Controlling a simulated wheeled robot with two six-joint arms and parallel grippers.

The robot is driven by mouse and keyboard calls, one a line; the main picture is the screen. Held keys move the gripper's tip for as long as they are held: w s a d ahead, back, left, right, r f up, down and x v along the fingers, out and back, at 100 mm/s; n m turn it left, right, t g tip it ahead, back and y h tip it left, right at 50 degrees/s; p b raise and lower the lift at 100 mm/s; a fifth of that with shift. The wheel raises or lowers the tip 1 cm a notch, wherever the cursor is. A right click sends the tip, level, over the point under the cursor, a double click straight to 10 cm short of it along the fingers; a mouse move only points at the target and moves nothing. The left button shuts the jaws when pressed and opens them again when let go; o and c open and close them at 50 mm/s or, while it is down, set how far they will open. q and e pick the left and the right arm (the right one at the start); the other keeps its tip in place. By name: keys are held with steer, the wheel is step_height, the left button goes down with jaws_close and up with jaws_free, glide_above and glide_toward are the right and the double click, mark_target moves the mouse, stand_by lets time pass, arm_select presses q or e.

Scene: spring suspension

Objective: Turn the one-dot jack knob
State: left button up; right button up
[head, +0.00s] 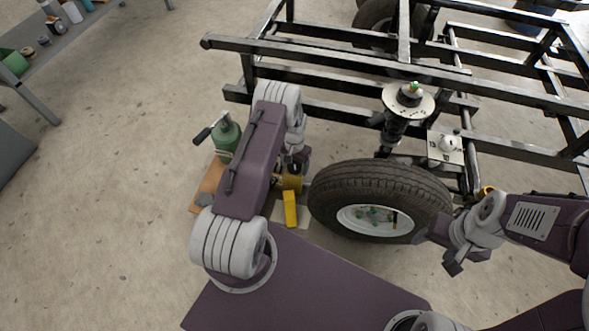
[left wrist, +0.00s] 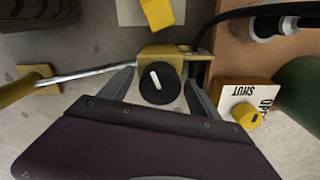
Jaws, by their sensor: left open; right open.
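A black round knob (left wrist: 158,84) with a white pointer line sits on a yellow jack housing (left wrist: 168,52) in the left wrist view. No dot mark can be made out on it. My left gripper (left wrist: 161,90) is open, its grey fingers on either side of the knob; I cannot tell whether they touch it. In the head view the yellow jack (head: 290,208) stands left of the wheel, and my left arm hides much of it. My right gripper (head: 453,266) is open and apart from the jack, in front of the wheel's right side.
A second, yellow knob (left wrist: 249,116) has a plate reading SHUT and OPEN. A tyre (head: 335,182) and black frame (head: 350,78) stand right of the jack.

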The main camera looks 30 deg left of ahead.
arm_select(q)
steer(key=shift+r, duration=0.1)
steer(key=shift+c, duration=0.3)
steer(key=c, duration=1.3)
steer(key=shift+r+m+p, duration=0.1)
steer(key=shift+m+p, duration=0.45)
steer(key=shift+m, duration=0.25)
steer(key=shift+m+p, duration=0.5)
steer(key=shift+m, duration=0.7)
steer(key=m+p, duration=0.1)
steer(key=m, duration=0.3)
steer(key=shift+m, duration=0.3)
